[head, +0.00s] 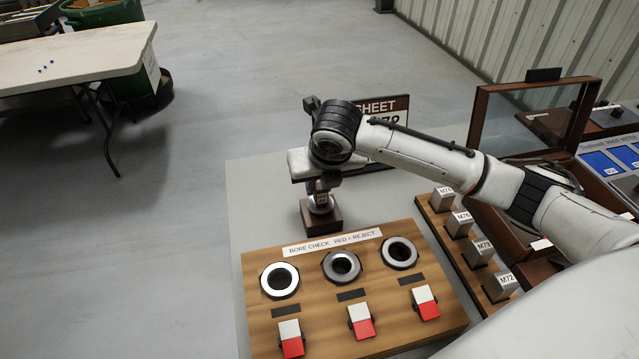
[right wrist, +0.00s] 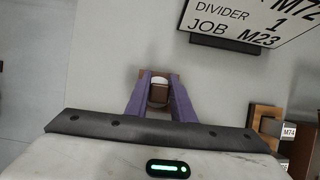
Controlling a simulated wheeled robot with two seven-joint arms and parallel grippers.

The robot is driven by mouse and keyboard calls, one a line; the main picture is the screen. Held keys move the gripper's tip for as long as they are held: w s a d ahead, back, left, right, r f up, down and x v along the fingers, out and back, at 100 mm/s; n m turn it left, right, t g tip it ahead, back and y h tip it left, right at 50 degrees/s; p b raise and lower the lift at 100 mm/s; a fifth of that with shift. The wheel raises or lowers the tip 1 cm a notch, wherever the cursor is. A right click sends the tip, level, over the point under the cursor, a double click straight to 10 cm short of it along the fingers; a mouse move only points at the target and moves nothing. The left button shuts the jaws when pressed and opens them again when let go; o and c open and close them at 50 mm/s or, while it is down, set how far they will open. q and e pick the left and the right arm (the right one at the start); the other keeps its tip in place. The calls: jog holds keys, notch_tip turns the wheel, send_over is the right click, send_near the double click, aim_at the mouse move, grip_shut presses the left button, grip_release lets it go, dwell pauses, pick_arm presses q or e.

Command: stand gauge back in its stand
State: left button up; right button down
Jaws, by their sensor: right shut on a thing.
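My right gripper (head: 319,186) points down at the back of the wooden bore check board and is shut on the gauge (head: 320,204). The gauge is upright, with a pale metal lower part just under the fingers. The stand (head: 322,222), a small dark brown block, is directly below it. The gauge's lower end meets or overlaps the stand's top; I cannot tell how deep it sits. In the right wrist view the purple fingers (right wrist: 159,100) close on the brown and white top of the gauge (right wrist: 159,91). My left gripper is not in view.
The bore check board (head: 355,290) holds three rings and three red-and-white flaps in front of the stand. A sheet sign (head: 392,104) stands behind my gripper. A rack of labelled blocks (head: 437,222) and a glass-lidded case (head: 527,103) are at right. Grey surface is clear at left.

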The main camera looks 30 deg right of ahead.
jog(key=shift+f, duration=0.7)
dwell(0.6)
jog(key=c, duration=1)
grip_release()
jog(key=shift+c, duration=0.2)
jog(key=shift+r, duration=4.55)
